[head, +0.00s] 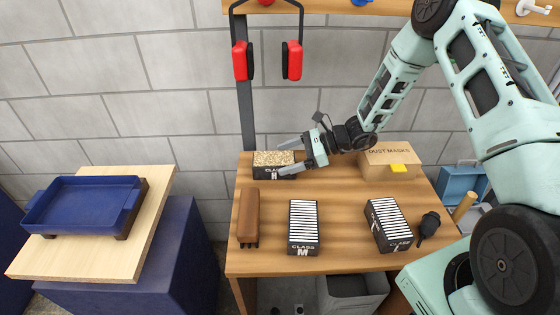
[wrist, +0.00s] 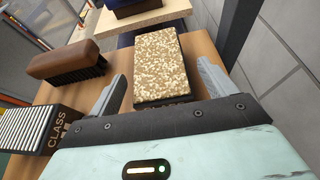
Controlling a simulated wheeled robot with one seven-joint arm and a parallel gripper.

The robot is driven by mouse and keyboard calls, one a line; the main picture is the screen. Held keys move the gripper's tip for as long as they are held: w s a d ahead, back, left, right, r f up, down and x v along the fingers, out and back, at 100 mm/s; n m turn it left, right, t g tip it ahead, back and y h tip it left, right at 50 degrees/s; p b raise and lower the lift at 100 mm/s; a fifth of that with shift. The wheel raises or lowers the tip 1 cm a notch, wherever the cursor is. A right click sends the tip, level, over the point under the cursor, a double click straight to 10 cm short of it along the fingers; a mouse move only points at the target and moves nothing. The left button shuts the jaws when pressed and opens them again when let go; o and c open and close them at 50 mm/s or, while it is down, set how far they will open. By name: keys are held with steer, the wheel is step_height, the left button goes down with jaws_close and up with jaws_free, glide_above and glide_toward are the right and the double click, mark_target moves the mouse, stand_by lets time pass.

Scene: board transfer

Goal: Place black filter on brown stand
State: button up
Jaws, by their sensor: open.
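A black box-shaped filter with a tan granular top (head: 273,158) and a "CLASS M" label stands at the back left of the wooden table. My gripper (head: 287,157) is open at its right end. In the wrist view the granular-topped filter (wrist: 160,65) lies between the spread fingers (wrist: 163,70), with a gap on each side. Two other black filters have white pleated tops: one at the front middle (head: 303,222), one at the right (head: 390,220). A dark brown stand (head: 136,213) shows under the blue tray at the left, mostly hidden by it.
The blue tray (head: 80,202) sits on a pale board (head: 155,225) on a blue cabinet, across a gap from the table (head: 345,235). A brown brush (head: 249,212) lies at the table's left. A dust-mask box (head: 388,165) stands behind. Red earmuffs (head: 241,62) hang above.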

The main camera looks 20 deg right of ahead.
steer(key=b+v, duration=0.1)
steer(key=v, duration=0.7)
steer(key=shift+s+d+r+b, duration=0.15)
steer(key=shift+d+b, duration=0.15)
steer(key=shift+s+a+r, duration=0.15)
steer(key=shift+r, duration=0.1)
steer(key=s+a+r+n+g+h, duration=0.2)
steer(key=s+a+r+n+g, duration=0.15)
steer(key=s+a+n, duration=0.3)
steer(key=s+a+r+n+g+h, duration=0.25)
steer(key=s+a+n+g, duration=0.2)
steer(key=a, duration=0.25)
steer(key=s+a+r+n+t+h, duration=0.1)
steer(key=s+r+n+t+h, duration=0.1)
steer(key=s+n, duration=0.7)
steer(key=s+a+r+n+t+h, duration=0.1)
steer(key=s+r+n+h, duration=0.3)
steer(key=s+n, duration=0.5)
steer(key=shift+s+a+r+t+h, duration=0.15)
steer(key=shift+s+a+t+h, duration=0.35)
steer(key=shift+h, duration=0.45)
